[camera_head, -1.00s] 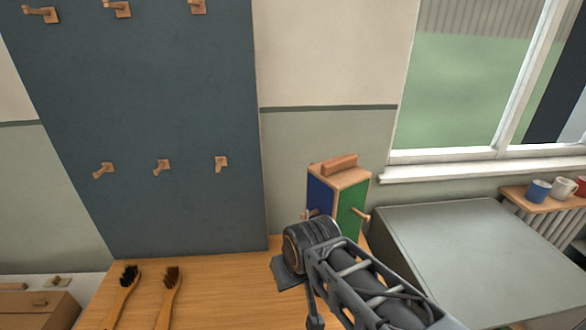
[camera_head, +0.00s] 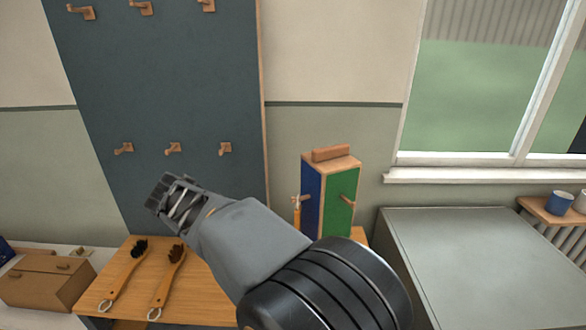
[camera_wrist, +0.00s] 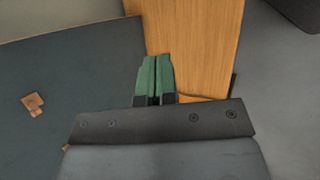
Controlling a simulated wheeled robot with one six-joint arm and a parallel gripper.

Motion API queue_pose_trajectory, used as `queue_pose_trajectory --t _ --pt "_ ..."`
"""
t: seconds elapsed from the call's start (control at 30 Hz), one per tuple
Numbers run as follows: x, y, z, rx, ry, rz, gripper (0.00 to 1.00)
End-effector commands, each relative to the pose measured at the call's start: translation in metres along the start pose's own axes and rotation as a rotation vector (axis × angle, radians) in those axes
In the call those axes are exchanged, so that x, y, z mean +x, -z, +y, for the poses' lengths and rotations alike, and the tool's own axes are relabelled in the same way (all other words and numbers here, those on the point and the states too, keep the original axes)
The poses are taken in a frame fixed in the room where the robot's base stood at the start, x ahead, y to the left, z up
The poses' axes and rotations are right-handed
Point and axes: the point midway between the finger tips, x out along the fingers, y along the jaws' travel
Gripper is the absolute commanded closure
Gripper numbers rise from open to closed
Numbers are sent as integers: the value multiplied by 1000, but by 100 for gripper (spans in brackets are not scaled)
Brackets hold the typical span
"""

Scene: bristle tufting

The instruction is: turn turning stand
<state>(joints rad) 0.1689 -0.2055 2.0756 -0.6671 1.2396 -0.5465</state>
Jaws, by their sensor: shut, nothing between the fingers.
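The turning stand (camera_head: 331,198) is an upright block with a blue face on the left, a green face on the right and a wooden bar on top. It stands on the wooden bench, with pegs on its faces. A brush with an orange handle (camera_head: 297,214) hangs at the blue face. My gripper (camera_head: 158,192) is left of the stand, in front of the dark board and apart from the stand. In the wrist view its green fingertips (camera_wrist: 155,75) are together and empty, over the wooden bench top (camera_wrist: 195,45).
Two brushes (camera_head: 125,275) (camera_head: 168,280) lie on the bench below my arm. The dark board (camera_head: 180,80) carries wooden pegs. A brown box (camera_head: 45,285) is at the lower left. A grey cabinet (camera_head: 460,260) stands to the right, and a blue cup (camera_head: 560,203) is beyond it.

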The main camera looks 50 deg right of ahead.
Motion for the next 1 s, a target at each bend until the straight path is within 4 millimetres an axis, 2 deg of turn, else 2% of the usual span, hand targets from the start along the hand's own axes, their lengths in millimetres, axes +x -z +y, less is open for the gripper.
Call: queue_pose_trajectory --t 0.03,0.1,0.2,0.33,0.43,0.6,1.0 --pt "20 -3 24 -105 -39 -129 100" --pt "32 -13 61 -247 -83 -308 100" --pt "44 -24 104 -412 -108 -546 100" --pt "51 -34 144 -556 -95 -794 100" --pt "54 -38 162 -618 -75 -922 100" --pt "58 -47 178 -662 -51 -1025 100" --pt "93 -102 203 -665 -47 -1034 100"
